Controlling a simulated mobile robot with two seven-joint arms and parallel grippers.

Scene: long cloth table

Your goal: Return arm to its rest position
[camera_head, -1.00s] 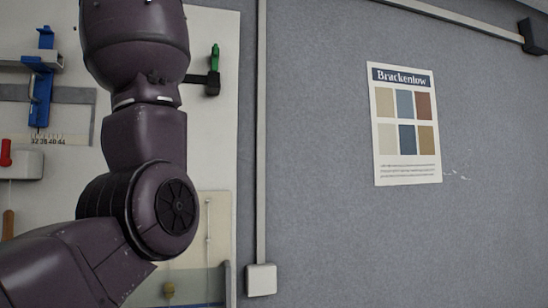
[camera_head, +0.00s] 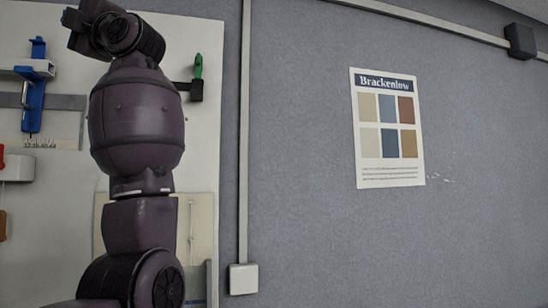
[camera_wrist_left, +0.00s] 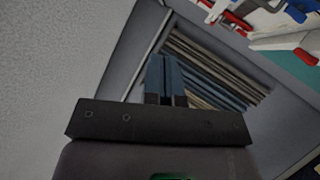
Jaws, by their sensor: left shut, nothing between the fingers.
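My left arm (camera_head: 138,125) rises upright at the left of the head view, dark purple, with its upper joint bent near the top edge. Its fingertips do not show there. In the left wrist view my left gripper (camera_wrist_left: 166,75) has its two blue-grey fingers together, with nothing held between them. The fingers are clear of any object I can make out. My right gripper is in neither view.
A pale tool board (camera_head: 205,130) with blue, green and red tools hangs behind the arm. A colour-swatch poster (camera_head: 388,128) is on the grey wall. A wall box (camera_head: 243,279) sits below a conduit. The wrist view shows slanted blue and tan strips (camera_wrist_left: 215,75) in a grey frame.

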